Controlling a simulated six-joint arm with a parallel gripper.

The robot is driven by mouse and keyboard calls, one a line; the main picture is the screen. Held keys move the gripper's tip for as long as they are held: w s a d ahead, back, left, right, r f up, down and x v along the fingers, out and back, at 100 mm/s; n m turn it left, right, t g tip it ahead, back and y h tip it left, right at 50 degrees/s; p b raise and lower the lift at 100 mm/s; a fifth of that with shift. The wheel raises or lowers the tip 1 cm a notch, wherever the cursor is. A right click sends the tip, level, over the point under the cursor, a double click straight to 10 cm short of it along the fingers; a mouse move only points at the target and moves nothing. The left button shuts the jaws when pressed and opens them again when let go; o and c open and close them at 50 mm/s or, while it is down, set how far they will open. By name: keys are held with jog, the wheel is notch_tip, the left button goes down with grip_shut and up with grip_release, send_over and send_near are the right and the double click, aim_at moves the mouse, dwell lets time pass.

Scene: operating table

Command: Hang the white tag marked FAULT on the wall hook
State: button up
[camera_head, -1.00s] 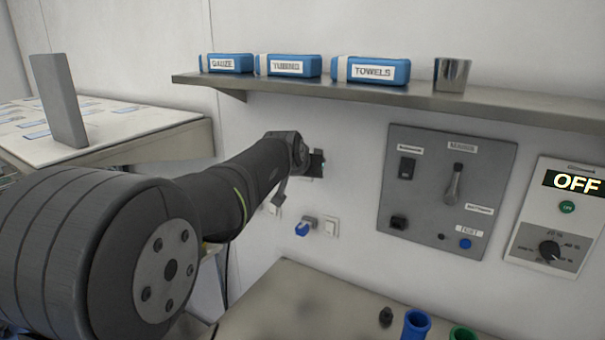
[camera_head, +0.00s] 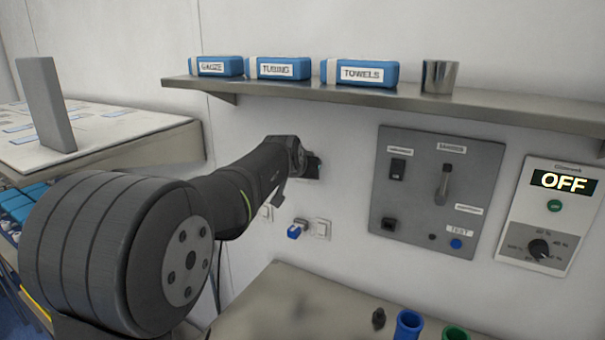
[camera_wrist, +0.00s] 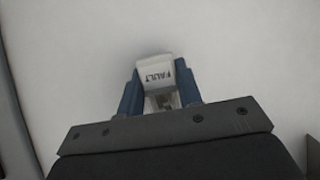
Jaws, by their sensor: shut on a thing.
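The white tag marked FAULT (camera_wrist: 155,73) is in the wrist view, with its lettering upside down. My gripper (camera_wrist: 160,92) is shut on it, one blue finger on each side. Behind the tag is plain pale wall; I cannot tell how far off it is. In the head view my arm reaches toward the wall below the shelf, and the gripper's fingers and the tag are hidden behind the wrist. I cannot make out the wall hook in either view.
A shelf (camera_head: 480,104) with blue packs (camera_head: 360,73) and a metal cup (camera_head: 440,77) runs above my arm. A grey switch panel (camera_head: 405,225) and an OFF display unit (camera_head: 522,208) are on the wall to the right. A blue plug (camera_head: 296,229) sits below the wrist.

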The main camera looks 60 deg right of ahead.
jog(key=o, duration=1)
jog(key=shift+o, duration=0.2)
jog(key=v, duration=1.7)
jog(key=shift+a, duration=0.25)
jog(key=x, duration=1.7)
jog(key=shift+d, duration=0.25)
jog(key=shift+a+r, duration=0.1)
